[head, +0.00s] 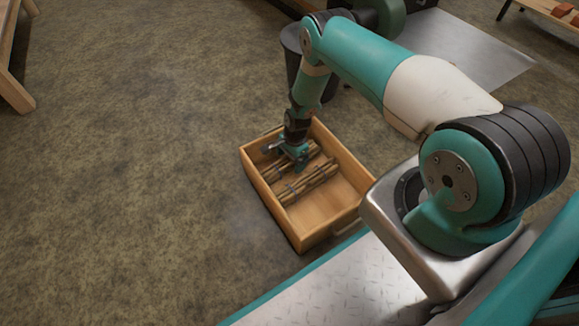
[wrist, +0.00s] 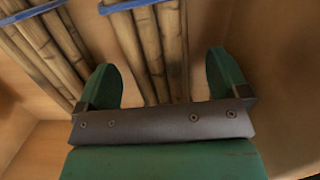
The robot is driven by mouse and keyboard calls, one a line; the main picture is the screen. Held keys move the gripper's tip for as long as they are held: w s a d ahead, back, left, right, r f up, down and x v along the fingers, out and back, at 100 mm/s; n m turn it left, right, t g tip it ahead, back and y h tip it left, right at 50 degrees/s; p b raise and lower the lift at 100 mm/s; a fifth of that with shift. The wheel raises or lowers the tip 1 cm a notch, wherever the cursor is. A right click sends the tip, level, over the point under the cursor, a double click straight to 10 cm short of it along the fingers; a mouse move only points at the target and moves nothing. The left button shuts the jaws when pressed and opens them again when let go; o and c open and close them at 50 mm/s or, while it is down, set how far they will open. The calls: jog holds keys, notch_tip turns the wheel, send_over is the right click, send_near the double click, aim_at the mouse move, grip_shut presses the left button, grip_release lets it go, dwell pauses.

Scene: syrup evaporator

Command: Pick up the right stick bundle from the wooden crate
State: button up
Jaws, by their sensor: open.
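The wooden crate (head: 325,208) stands on the floor with two bundles of brown sticks lying side by side in it. In the head view one bundle (head: 307,184) lies nearer the robot; the other bundle (head: 289,171) is partly hidden under my gripper (head: 297,160). In the wrist view the right stick bundle (wrist: 150,45), with a blue band, runs between the green fingers of my gripper (wrist: 163,75). The left bundle (wrist: 45,45) lies outside the left finger. My gripper is open and reaches down inside the crate. I cannot tell whether the fingers touch the sticks.
A wooden bench (head: 12,65) is at the far left. The carpeted floor (head: 150,150) left of the crate is clear.

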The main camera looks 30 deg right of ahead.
jog(key=shift+f, duration=0.85)
jog(key=shift+r, duration=0.15)
jog(key=shift+c, duration=0.3)
jog(key=c, duration=1)
